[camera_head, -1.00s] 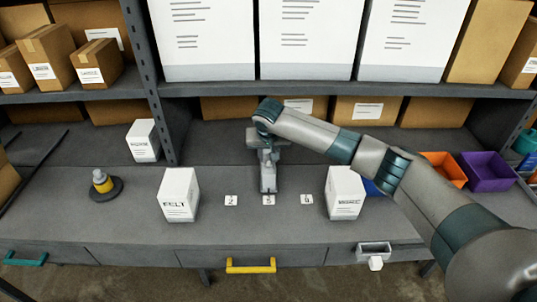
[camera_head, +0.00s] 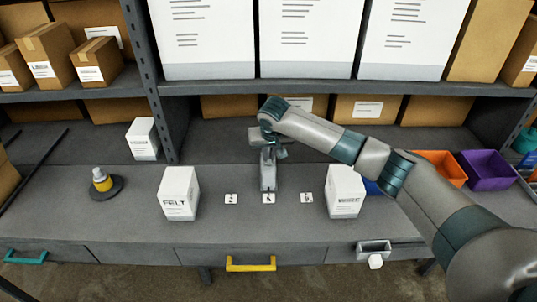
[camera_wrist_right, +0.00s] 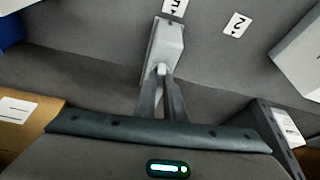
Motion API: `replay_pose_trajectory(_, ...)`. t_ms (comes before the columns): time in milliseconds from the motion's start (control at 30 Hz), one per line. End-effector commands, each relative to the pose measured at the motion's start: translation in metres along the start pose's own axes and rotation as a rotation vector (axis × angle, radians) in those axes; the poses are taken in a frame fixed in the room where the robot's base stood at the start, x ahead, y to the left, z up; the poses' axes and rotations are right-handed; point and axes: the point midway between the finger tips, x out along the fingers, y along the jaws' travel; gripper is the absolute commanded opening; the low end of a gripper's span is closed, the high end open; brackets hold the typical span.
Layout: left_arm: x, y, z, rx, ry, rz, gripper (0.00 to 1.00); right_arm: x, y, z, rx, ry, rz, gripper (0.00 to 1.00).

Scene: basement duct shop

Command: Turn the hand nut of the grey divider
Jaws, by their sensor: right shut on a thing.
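The grey divider (camera_head: 268,178) is a narrow upright grey block on the bench, behind the middle white card. It also shows in the right wrist view (camera_wrist_right: 165,42). A small pale hand nut (camera_wrist_right: 161,69) sits at its near end in that view. My right gripper (camera_wrist_right: 161,78) is shut on the nut, with a fingertip on either side of it. In the head view my right gripper (camera_head: 267,148) is just behind and above the divider, and the wrist partly covers it; the nut is hidden there. My left gripper is not in view.
White boxes stand left (camera_head: 179,194) and right (camera_head: 344,192) of the divider. Several small white cards (camera_head: 231,198) lie in a row. A yellow-banded knob (camera_head: 102,184) stands at left. Orange (camera_head: 445,168) and purple (camera_head: 487,171) bins are at right. A shelf edge (camera_head: 340,88) runs above.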

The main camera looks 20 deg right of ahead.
Motion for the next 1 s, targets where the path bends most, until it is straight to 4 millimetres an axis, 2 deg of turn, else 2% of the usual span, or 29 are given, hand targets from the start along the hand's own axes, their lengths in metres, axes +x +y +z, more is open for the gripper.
replay_pose_trajectory(667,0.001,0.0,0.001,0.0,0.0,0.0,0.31,0.001,0.005,-0.001,-0.543,0.0,-0.228,0.0)
replay_pose_trajectory(1000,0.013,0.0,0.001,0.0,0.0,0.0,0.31,0.003,0.006,-0.003,-0.842,0.002,-0.352,0.0)
